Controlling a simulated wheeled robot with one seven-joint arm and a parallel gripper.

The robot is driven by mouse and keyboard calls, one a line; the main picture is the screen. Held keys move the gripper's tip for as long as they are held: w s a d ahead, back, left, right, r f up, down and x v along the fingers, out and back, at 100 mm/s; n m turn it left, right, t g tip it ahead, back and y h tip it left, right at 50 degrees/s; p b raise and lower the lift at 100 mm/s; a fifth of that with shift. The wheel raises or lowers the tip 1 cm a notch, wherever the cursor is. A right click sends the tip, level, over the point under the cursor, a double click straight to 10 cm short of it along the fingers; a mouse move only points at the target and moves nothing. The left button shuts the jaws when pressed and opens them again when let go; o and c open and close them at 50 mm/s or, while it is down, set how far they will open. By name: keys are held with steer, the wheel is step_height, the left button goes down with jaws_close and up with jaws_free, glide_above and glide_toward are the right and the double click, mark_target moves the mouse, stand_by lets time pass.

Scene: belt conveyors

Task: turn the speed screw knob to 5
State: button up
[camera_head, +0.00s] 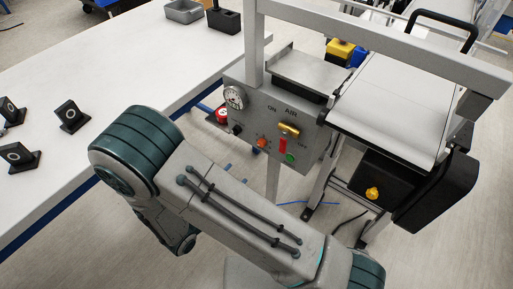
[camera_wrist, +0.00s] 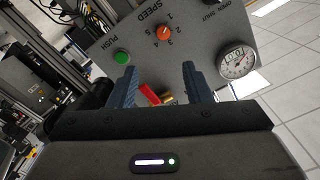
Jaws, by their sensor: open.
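The orange speed knob (camera_wrist: 163,33) sits on the grey control panel (camera_wrist: 200,45), beside the printed word SPEED and a numbered scale, in the wrist view. The panel appears upside down there. I cannot tell for certain which number the knob points to. In the head view the knob (camera_head: 262,143) is small, on the panel's lower front. My gripper (camera_wrist: 158,66) is open, with its two blue fingers apart and no knob between them. The knob appears beyond the fingertips, roughly in line with the gap. The gripper does not show in the head view, where my arm fills the lower middle.
A green button (camera_wrist: 121,57), a red part (camera_wrist: 149,94) and a round gauge (camera_wrist: 237,61) are near the knob. A white table (camera_head: 70,75) stands left; a conveyor (camera_head: 395,95) stands right.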

mark_target(260, 145)
steer(key=shift+n+t, duration=0.3)
steer(key=shift+n, duration=0.2)
steer(key=x, duration=1.3)
steer(key=shift+w+a+f, duration=0.15)
steer(key=shift+w+f, duration=0.15)
steer(key=shift+f, duration=0.1)
jaws_close()
